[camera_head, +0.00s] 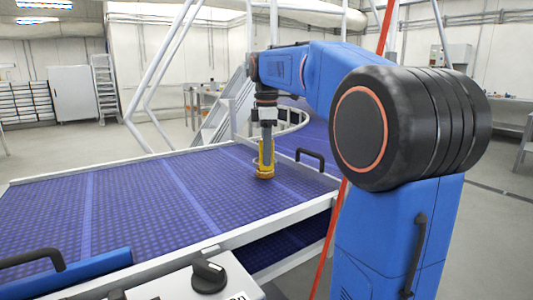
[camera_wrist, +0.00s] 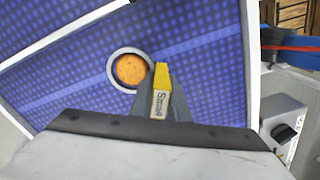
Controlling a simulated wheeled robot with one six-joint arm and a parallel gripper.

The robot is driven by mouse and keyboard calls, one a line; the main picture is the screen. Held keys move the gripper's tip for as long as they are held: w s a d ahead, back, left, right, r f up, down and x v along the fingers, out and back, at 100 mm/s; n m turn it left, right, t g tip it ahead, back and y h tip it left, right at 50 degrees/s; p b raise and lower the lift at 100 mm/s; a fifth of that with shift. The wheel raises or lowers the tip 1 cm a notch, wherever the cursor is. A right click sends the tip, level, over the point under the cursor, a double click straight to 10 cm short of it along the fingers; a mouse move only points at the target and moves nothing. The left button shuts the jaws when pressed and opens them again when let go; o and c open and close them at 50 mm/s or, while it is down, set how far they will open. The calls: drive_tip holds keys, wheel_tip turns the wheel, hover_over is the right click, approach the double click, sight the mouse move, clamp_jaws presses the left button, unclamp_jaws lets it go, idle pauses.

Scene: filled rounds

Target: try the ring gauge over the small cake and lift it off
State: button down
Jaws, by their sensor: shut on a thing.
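The small cake (camera_wrist: 131,69) is a round orange-brown disc on the blue belt. The ring gauge has a pale grey ring (camera_wrist: 110,67) and a yellow handle (camera_wrist: 160,92) with a dark-lettered label. In the wrist view the ring encircles the cake, with the cake's top showing inside it. My gripper (camera_head: 266,148) points down over the belt, shut on the yellow handle, which stands upright in the head view. The gauge's foot (camera_head: 264,175) is at belt level or very close to it; I cannot tell whether the ring touches the belt. The handle and fingers hide little of the cake.
The blue conveyor belt (camera_head: 120,200) is otherwise bare around the gauge. A pale rail (camera_head: 285,215) runs along its near edge, with a black handle (camera_head: 311,156) to the right. A control box with a black knob (camera_head: 208,277) stands in front.

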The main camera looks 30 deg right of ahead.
drive_tip(key=shift+f, duration=1.05)
idle(0.9)
drive_tip(key=c, duration=1.6)
unclamp_jaws()
drive_tip(key=o, duration=0.5)
drive_tip(key=shift+r, duration=3.5)
drive_tip(key=shift+c, duration=0.8)
